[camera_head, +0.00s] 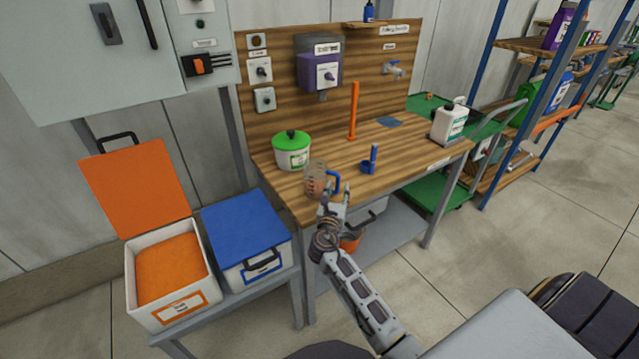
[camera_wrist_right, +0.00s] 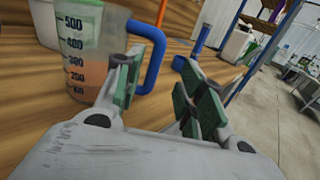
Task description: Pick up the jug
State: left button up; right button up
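The jug (camera_head: 315,180) is a clear measuring jug with a blue handle (camera_head: 333,181). It stands upright at the near edge of the wooden workbench. In the right wrist view the jug (camera_wrist_right: 85,58) is at the left, with black volume marks, and its blue handle (camera_wrist_right: 153,62) faces right. My right gripper (camera_head: 338,190) is at the handle side of the jug. In the wrist view its fingers (camera_wrist_right: 162,88) are spread, with the handle showing beyond the gap between them. One finger covers a little of the jug and handle. I cannot tell whether it touches. My left gripper is out of view.
On the workbench (camera_head: 400,150) stand a green-lidded tub (camera_head: 292,155), a blue holder (camera_head: 370,163), an orange upright post (camera_head: 353,112) and a white canister (camera_head: 449,122). Orange (camera_head: 165,270) and blue (camera_head: 245,230) bins stand at the left. Clear bench lies right of the jug.

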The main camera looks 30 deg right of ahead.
aim_at(337, 185)
jog(key=shift+a+x, duration=0.25)
jog(key=shift+x, duration=2.4)
jog(key=shift+a+f, duration=0.1)
jog(key=shift+f, duration=0.1)
jog(key=shift+c, duration=0.5)
grip_shut()
